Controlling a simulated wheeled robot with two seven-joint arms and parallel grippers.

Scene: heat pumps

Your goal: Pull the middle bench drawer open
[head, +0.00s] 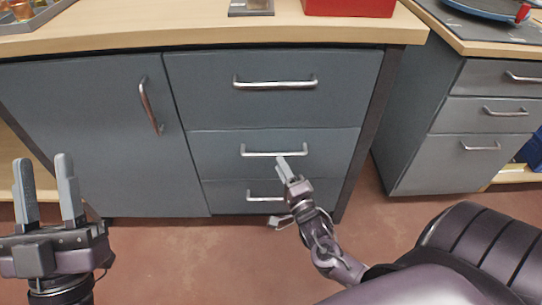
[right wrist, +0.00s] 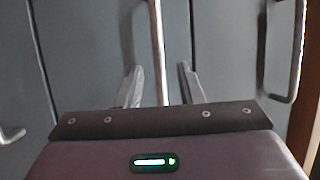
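The middle bench drawer (head: 220,153) is a grey front in the bench's three-drawer stack, and it looks flush with the others. Its silver bar handle (head: 258,153) runs across the front. My right gripper (head: 282,168) is at the right part of this handle. In the right wrist view the handle bar (right wrist: 157,45) runs between the two fingers of my right gripper (right wrist: 161,85), with a gap on each side. My left gripper (head: 44,175) is open and empty at the lower left, away from the drawers.
The top drawer (head: 210,100) and bottom drawer (head: 225,197) look closed, as does the cupboard door (head: 90,130) on the left. The wooden benchtop (head: 200,33) holds a red box (head: 349,7). A second drawer unit (head: 455,160) stands at right. The brown floor in front is clear.

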